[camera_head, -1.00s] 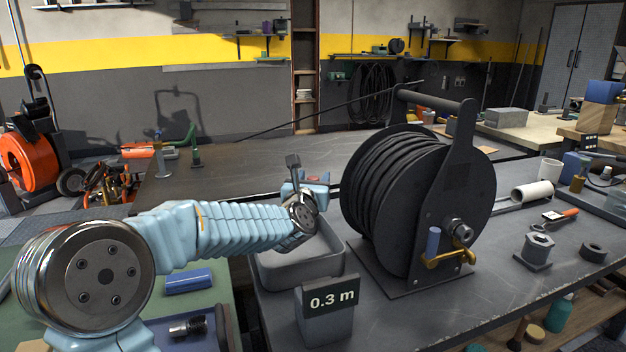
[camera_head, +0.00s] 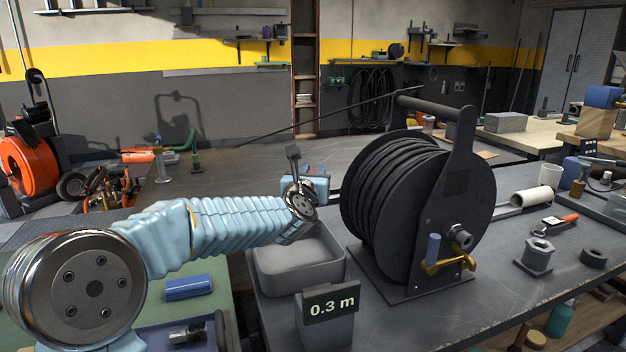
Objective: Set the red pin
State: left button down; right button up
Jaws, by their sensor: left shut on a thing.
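My left gripper (camera_head: 316,184) is over the back of the grey open bin (camera_head: 298,262), left of the black cable drum (camera_head: 405,190). Its fingers are mostly hidden behind my wrist. A small red bit, likely the red pin (camera_head: 308,170), shows just beyond the wrist, and the gripper is shut on it. The pin's shape and tilt cannot be made out. My right gripper is not in view.
A "0.3 m" sign block (camera_head: 328,322) stands before the bin. A hex-nut block (camera_head: 537,254), black ring (camera_head: 593,257) and white pipe (camera_head: 531,199) are on the right. A dark rod (camera_head: 320,117) slants behind the drum. The dark table (camera_head: 230,177) behind is mostly clear.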

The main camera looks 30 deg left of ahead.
pick_arm(q)
jog(key=shift+r, duration=0.35)
jog(key=c, duration=1)
grip_release()
jog(key=shift+o, duration=0.5)
jog(key=shift+s+f, duration=0.1)
jog(key=shift+s+d, duration=0.15)
jog(key=shift+s, duration=0.1)
jog(key=b+v, duration=0.2)
jog(key=v, duration=1.1)
